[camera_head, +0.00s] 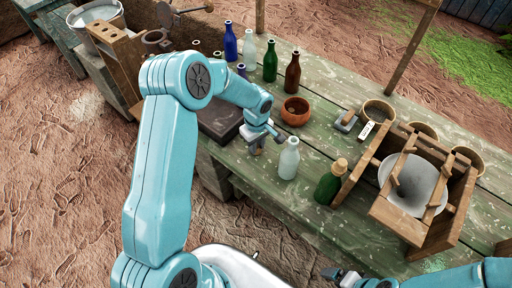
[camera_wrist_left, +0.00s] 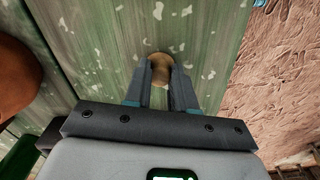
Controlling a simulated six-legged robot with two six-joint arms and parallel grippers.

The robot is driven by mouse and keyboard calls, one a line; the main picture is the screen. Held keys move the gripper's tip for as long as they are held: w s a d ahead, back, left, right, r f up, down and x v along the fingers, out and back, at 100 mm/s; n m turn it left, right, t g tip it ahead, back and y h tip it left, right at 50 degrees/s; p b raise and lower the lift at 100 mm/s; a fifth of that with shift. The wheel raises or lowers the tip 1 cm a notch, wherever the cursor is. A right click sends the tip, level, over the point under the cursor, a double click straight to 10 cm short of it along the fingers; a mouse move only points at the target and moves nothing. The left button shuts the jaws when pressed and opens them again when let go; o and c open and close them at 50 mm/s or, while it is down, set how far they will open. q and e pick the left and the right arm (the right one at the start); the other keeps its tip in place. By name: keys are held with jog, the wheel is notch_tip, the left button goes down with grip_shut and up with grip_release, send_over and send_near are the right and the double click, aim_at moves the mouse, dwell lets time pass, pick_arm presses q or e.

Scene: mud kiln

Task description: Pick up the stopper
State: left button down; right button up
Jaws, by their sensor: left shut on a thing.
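The stopper (camera_wrist_left: 160,68) is a small round tan piece. In the left wrist view it sits between the fingertips of my left gripper (camera_wrist_left: 160,80), which is shut on it, over the worn green table. In the head view my left gripper (camera_head: 264,146) points down over the table, just left of a pale glass bottle (camera_head: 289,160); the stopper cannot be made out there. My right gripper (camera_head: 346,277) shows only partly at the bottom edge, away from the stopper, and its jaws are unclear.
A brown bowl (camera_head: 295,111) stands behind the pale bottle. A green bottle (camera_head: 327,188) with a tan top stands right of it, beside a wooden frame holding a grey basin (camera_head: 414,184). Several bottles stand at the back. The table's front edge (camera_head: 262,190) is close.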

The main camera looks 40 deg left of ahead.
pick_arm(q)
jog(key=shift+w, duration=0.1)
jog(key=shift+r, duration=0.3)
notch_tip(320, 180, up, 19)
jog(key=b, duration=0.2)
jog(key=shift+r, duration=0.2)
